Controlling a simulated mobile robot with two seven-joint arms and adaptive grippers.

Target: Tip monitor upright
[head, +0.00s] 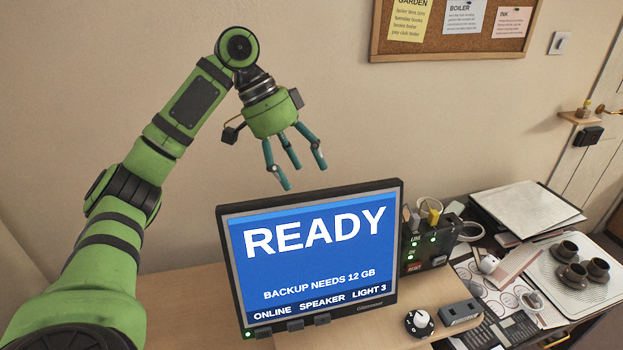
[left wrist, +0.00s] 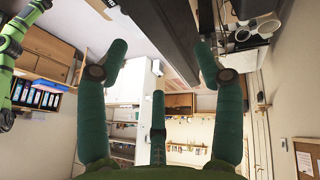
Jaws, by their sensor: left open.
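The monitor (head: 315,255) stands upright on the desk with its screen facing me. Its blue screen reads READY, with smaller lines on a backup and ONLINE, SPEAKER, LIGHT 3. A green lamp is lit at its lower left corner. My left gripper (head: 295,172) is open and empty, just above the monitor's top edge in the picture, fingers pointing down; I see no contact. In the left wrist view, the spread fingers of my left gripper (left wrist: 160,65) hold nothing, and a dark body, probably the monitor (left wrist: 172,38), shows beyond them. My right gripper is not in view.
A black box (head: 425,245) with green lamps stands right of the monitor. A knob (head: 419,322) and a grey block (head: 462,311) are in front of it. Farther right are papers (head: 525,208) and a tray (head: 610,290) with dark cups. The desk left of the monitor (head: 180,300) is clear.

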